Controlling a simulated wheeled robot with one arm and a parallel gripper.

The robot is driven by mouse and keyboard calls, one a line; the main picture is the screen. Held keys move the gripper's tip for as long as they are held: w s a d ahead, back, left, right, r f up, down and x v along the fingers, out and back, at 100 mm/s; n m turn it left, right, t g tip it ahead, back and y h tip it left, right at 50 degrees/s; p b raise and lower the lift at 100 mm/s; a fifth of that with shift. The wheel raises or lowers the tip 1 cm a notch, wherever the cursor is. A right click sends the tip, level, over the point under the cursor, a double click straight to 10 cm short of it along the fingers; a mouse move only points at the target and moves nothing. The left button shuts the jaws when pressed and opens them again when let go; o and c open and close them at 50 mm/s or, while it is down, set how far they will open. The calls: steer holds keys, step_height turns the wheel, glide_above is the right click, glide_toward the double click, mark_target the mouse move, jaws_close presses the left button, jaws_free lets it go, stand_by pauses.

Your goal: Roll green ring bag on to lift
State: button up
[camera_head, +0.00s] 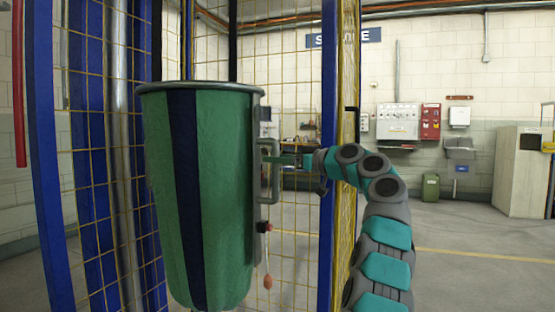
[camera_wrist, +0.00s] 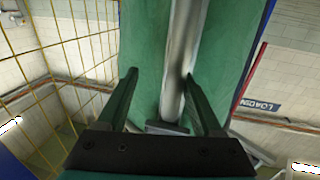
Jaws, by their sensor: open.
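The green ring bag (camera_head: 225,200) hangs upright at left centre in the head view, with a dark blue stripe and a grey ring (camera_head: 200,86) around its top. A grey upright handle (camera_head: 274,172) is on its right side. My gripper (camera_head: 283,160) reaches the handle from the right. In the wrist view, my gripper (camera_wrist: 160,78) is open, with one dark green finger on each side of a grey metal bar (camera_wrist: 180,60) in front of green cloth (camera_wrist: 145,40). I cannot tell whether the fingers touch the bar. The bag's underside is not clearly seen.
A blue post (camera_head: 328,100) and yellow mesh (camera_head: 290,75) stand close behind the bag and my arm. More blue posts (camera_head: 42,150) stand at left. Open floor (camera_head: 460,260) lies at right, with a bin (camera_head: 430,187) and cabinet (camera_head: 520,170) beyond.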

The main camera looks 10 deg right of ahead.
steer(key=shift+a, duration=0.2)
stand_by(0.5)
steer(key=shift+s+d, duration=0.1)
steer(key=b+v, duration=0.2)
steer(key=v, duration=0.5)
steer(key=shift+s+d, duration=0.2)
steer(key=shift+s, duration=0.05)
steer(key=shift+d, duration=0.1)
stand_by(0.7)
